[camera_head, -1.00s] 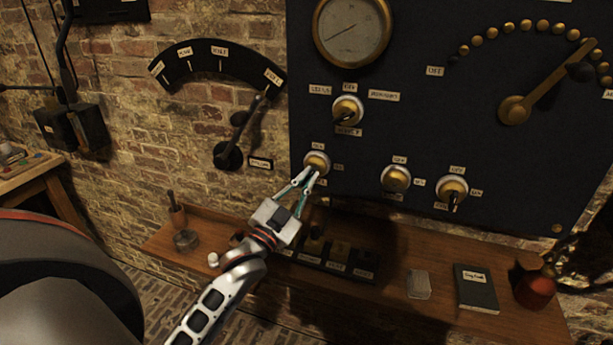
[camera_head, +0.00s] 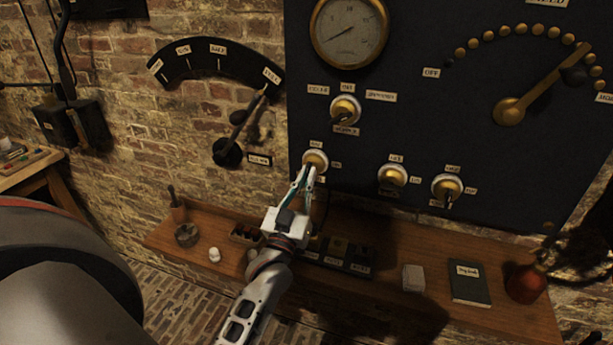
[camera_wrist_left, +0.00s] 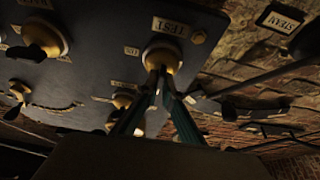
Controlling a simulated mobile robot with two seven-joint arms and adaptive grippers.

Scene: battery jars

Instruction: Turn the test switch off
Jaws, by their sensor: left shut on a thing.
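The test switch (camera_head: 315,159) is a brass knob with a pale rim at the lower left of the dark panel. In the left wrist view the switch (camera_wrist_left: 162,57) sits under a label reading TEST. My left gripper (camera_head: 308,176) reaches up to it from below, its fingers closed on the switch's small lever. The fingertips (camera_wrist_left: 160,74) meet at the lower face of the knob and hide most of the lever. Which way the lever points cannot be made out. My right gripper is not in view.
Two similar brass switches (camera_head: 392,176) (camera_head: 447,187) are to the right, and another (camera_head: 345,109) is above under a round gauge (camera_head: 349,33). A wooden shelf (camera_head: 400,246) below holds a green book (camera_head: 470,282), a red pot (camera_head: 525,283) and small items.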

